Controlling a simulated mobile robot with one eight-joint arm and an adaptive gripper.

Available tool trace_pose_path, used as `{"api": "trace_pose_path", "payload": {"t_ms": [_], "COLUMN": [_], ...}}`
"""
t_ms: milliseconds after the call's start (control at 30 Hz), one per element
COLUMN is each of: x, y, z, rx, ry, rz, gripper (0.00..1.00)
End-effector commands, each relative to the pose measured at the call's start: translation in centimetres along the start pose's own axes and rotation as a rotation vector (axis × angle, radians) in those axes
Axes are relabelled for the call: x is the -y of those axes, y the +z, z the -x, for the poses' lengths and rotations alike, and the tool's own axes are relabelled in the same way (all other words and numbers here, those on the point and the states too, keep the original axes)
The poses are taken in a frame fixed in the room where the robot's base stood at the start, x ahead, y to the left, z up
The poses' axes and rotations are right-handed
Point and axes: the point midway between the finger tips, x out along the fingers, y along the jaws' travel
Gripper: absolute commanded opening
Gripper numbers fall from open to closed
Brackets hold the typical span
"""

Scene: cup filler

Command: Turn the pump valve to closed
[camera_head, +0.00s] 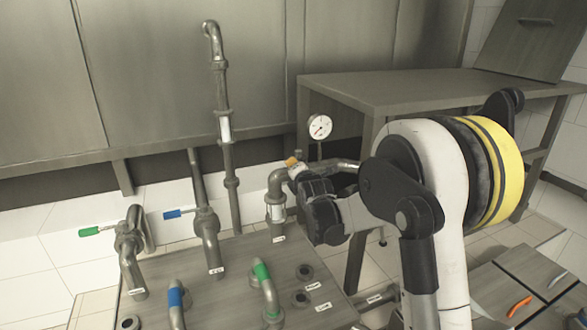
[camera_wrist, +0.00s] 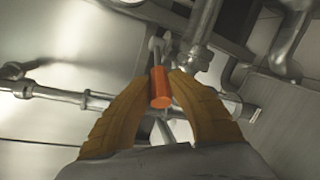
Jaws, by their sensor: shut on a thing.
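My gripper (camera_wrist: 162,79) is shut on an orange valve handle (camera_wrist: 160,92) in the wrist view, with one yellow finger on each side of it. The handle leads to a metal valve stem and pipe (camera_wrist: 194,57) just beyond the fingertips. In the head view my gripper (camera_head: 293,163) is at the top of a short upright grey pipe (camera_head: 277,188), left of a pressure gauge. My wrist and gripper body hide most of the handle there. The small label at this pipe's foot is too small to read, so I cannot tell which valve is named pump.
A green-handled valve (camera_head: 92,231) and a blue-handled valve (camera_head: 175,213) stand to the left. The gauge (camera_head: 320,126) is close to my gripper. Blue (camera_head: 175,298) and green (camera_head: 262,271) banded pipes stand in front. A grey table (camera_head: 400,90) is behind my arm.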

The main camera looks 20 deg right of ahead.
Motion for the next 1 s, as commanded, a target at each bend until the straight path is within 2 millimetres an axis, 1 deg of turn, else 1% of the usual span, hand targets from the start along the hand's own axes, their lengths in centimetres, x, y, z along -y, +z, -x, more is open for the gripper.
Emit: {"api": "trace_pose_path", "payload": {"t_ms": [400, 433, 467, 500, 833, 933, 1000], "x": [0.1, 0.1, 0.1, 0.1, 0.0, 0.0, 0.0], "y": [0.1, 0.1, 0.1, 0.1, 0.0, 0.1, 0.1], "z": [-0.1, -0.1, -0.1, -0.1, 0.1, 1.0, 2.2], "rx": [-0.001, -0.001, -0.001, -0.001, -0.002, -0.002, -0.002], "ry": [-0.001, -0.001, -0.001, -0.001, 0.0, 0.0, 0.0], "rz": [0.001, 0.001, 0.001, 0.001, 0.001, 0.001, 0.001], "gripper": [0.0, 0.23, 0.32, 0.45, 0.46, 0.46, 0.46]}}
